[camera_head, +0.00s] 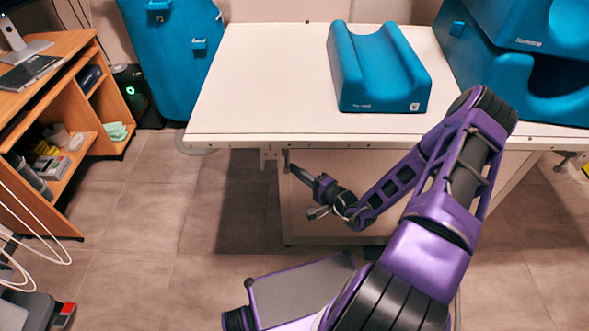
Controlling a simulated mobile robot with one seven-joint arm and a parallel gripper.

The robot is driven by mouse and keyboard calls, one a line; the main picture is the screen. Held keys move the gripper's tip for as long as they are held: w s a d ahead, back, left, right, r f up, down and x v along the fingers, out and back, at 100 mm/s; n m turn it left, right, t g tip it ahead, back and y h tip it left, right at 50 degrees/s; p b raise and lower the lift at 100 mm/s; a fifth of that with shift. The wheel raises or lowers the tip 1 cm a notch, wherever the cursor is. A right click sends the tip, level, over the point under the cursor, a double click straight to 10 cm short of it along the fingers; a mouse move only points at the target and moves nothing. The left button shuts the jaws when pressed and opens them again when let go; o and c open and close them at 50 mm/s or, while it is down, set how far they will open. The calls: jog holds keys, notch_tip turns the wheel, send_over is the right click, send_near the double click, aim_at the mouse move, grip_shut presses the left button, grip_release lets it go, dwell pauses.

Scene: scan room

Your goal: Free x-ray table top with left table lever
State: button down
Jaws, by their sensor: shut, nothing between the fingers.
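The x-ray table top (260,85) is a white slab in the middle of the view, with its front edge towards me. The left table lever (286,160) appears as a small dark upright piece under the front edge, beside a pale bracket (265,156). My gripper (297,172) is shut, with its tips pointing up and left at the lever's lower end. The tips are very close to the lever; I cannot tell whether they touch it. My purple arm reaches in from the lower right.
A blue cushion (378,85) lies on the table top, and larger blue blocks (515,55) stand at its right. Another lever (562,163) shows under the right front edge. A wooden desk (60,185) stands at the left. The floor (150,215) between is clear.

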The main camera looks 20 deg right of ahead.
aim_at(286, 173)
jog(key=s+g+p, duration=0.1)
jog(key=p, duration=0.1)
jog(key=r+m+g+p, duration=0.1)
jog(key=p, duration=0.1)
jog(key=shift+s+a+r+m, duration=0.15)
jog(key=shift+s+a+m, duration=0.15)
jog(key=shift+s+a, duration=0.1)
jog(key=shift+s+a+m+g+p, duration=0.1)
jog(key=shift+s+m+g+p, duration=0.2)
jog(key=shift+g, duration=0.1)
jog(key=shift+s+a+r+h+p, duration=0.1)
jog(key=shift+s+h+p, duration=0.2)
jog(key=shift+r+m+g, duration=0.2)
jog(key=shift+m+g, duration=0.1)
jog(key=shift+g, duration=0.3)
jog(key=shift+s+a+r+m+g, duration=0.2)
jog(key=shift+s+r+m+g, duration=0.2)
jog(key=shift+s+r+g, duration=0.3)
jog(key=shift+s, duration=0.15)
jog(key=shift+f+b, duration=0.1)
jog(key=shift+b, duration=0.2)
